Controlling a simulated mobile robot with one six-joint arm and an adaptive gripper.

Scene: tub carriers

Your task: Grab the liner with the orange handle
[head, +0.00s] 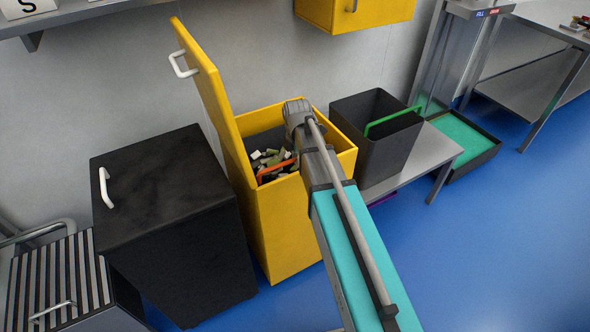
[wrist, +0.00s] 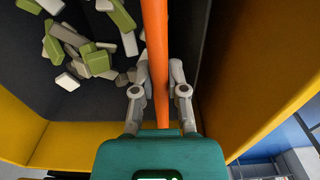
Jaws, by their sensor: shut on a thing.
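The liner (head: 265,141) is a dark tub inside the open yellow box (head: 287,232). It holds several green, white and grey blocks. Its orange handle (head: 273,172) shows at the left of my arm in the head view. In the wrist view the orange handle (wrist: 155,45) runs between my fingers, with the dark liner (wrist: 110,110) beneath. My gripper (wrist: 158,78) is shut on the orange handle, one finger on each side. In the head view my arm hides the gripper's fingers and part of the liner.
The yellow box's lid (head: 214,105) stands open on its left. A black cabinet (head: 172,225) stands left of it. A dark bin with a green handle (head: 392,123) sits on a grey bench (head: 428,152) at right. Blue floor (head: 500,240) is clear at front right.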

